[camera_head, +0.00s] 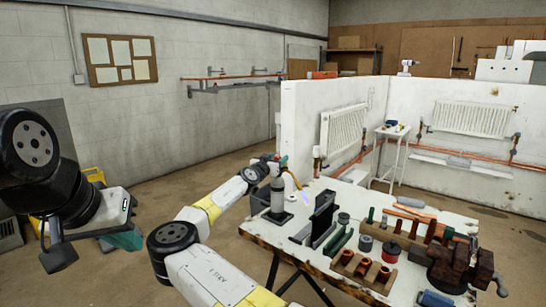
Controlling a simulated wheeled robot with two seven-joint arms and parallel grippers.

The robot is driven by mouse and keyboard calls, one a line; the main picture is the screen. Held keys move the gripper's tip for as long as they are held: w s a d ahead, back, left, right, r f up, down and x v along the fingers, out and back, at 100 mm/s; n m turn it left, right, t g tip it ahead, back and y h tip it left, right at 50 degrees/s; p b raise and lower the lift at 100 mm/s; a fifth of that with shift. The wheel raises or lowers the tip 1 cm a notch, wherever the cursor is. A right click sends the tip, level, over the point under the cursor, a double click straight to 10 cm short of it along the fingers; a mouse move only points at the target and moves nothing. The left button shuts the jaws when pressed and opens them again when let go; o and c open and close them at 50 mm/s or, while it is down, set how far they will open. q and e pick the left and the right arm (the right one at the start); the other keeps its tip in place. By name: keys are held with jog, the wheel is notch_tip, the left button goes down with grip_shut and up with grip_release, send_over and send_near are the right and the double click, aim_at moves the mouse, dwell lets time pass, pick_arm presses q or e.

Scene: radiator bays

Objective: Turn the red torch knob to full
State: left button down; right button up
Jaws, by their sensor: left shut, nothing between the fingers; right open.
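The torch (278,194) stands upright in a dark holder on the near left of the workbench (300,247). It has a grey cylinder and a bent brass tube, with a pale bluish flame at its tip. A small red spot at its top, the red knob (284,158), shows beside my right gripper (278,164). My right gripper is open at the torch's top, and its fingers are small and partly hidden, so I cannot tell whether they touch the knob. My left gripper (90,232) is shut and empty, well left of the bench.
The bench also carries a dark upright block (322,215), solder spools (365,243), a wooden rack of copper fittings (362,272) and a vise (460,262). White partition walls with radiators (343,130) stand behind it. The floor left of the bench is mostly clear.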

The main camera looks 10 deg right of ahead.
jog(key=shift+w+d, duration=0.2)
jog(key=shift+w, duration=0.1)
grip_shut()
